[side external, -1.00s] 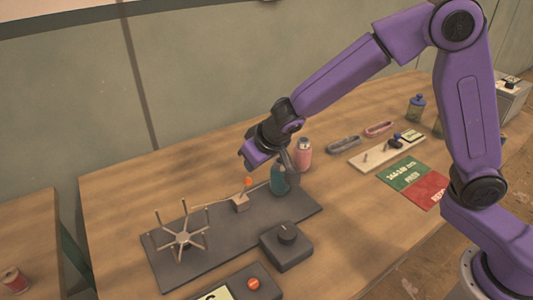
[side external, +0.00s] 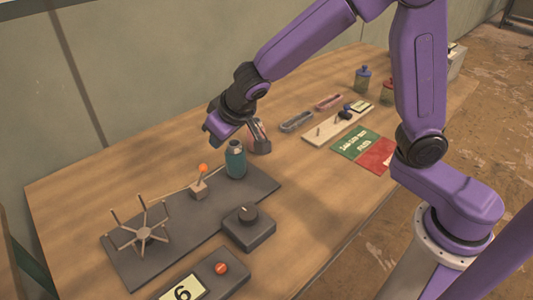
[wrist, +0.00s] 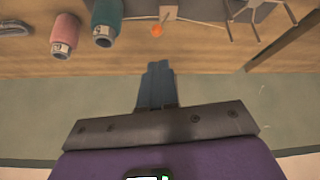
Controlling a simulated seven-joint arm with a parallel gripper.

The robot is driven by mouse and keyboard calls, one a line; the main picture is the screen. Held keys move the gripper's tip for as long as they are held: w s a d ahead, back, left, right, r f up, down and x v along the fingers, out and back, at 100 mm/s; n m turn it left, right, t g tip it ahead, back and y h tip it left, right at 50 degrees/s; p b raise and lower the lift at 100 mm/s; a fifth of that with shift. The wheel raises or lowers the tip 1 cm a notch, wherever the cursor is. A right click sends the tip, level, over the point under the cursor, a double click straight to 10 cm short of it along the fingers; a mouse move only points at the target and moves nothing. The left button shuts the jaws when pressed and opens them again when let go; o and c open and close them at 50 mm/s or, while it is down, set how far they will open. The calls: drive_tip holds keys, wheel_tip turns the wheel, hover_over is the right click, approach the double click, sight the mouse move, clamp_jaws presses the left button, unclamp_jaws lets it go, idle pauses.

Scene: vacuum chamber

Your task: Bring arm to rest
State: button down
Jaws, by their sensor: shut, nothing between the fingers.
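My gripper (side external: 259,138) hangs above the back of the table at the end of my bent purple arm, close in the side view to a teal bottle (side external: 235,160) and a pink bottle (side external: 264,146), which it partly covers. In the wrist view, my gripper's blue-grey fingers (wrist: 157,68) are together with nothing between them. The teal bottle (wrist: 106,22) and the pink bottle (wrist: 64,36) stand to the left of the fingers there, apart from them.
The dark board's spoked wheel (side external: 143,233) and orange-knobbed lever (side external: 201,178) stand left of the bottles. The wall (side external: 130,85) stands behind.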

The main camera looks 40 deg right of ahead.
drive_tip(key=s+d+n+g, duration=0.3)
drive_tip(key=s+d+n, duration=0.2)
drive_tip(key=s, duration=1)
drive_tip(key=s+d+n+g, duration=0.3)
drive_tip(key=s+d+n, duration=0.2)
drive_tip(key=s+d, duration=0.6)
drive_tip(key=s, duration=0.4)
drive_tip(key=shift+d+r, duration=0.15)
drive_tip(key=shift+r, duration=0.05)
